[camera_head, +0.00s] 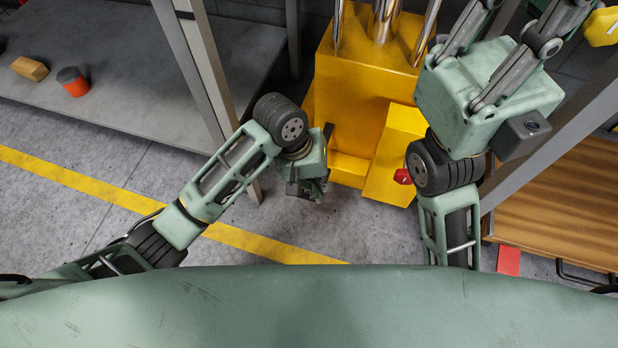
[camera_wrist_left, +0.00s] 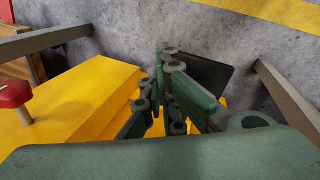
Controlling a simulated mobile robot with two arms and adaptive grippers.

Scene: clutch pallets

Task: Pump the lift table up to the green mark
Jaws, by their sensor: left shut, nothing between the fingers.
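The lift table's yellow body (camera_head: 365,85) stands at the top centre, with shiny metal columns (camera_head: 384,20) rising out of view. A red knob (camera_head: 402,177) is on its lower yellow box; the knob also shows in the left wrist view (camera_wrist_left: 14,95). My left gripper (camera_head: 308,190) is low beside the yellow body, pointing down, shut and empty. In the left wrist view its fingers (camera_wrist_left: 172,85) are close together beside a dark flat plate (camera_wrist_left: 203,75), possibly a pedal; contact is unclear. My right gripper's fingers (camera_head: 515,35) are spread near the columns. No green mark shows.
A grey shelf (camera_head: 130,60) at the left holds a wooden block (camera_head: 29,69) and an orange-red cylinder (camera_head: 73,82). Grey posts (camera_head: 200,60) flank the yellow body. A wooden surface (camera_head: 560,205) is at the right. Floor with a yellow line (camera_head: 110,190) is open at the left.

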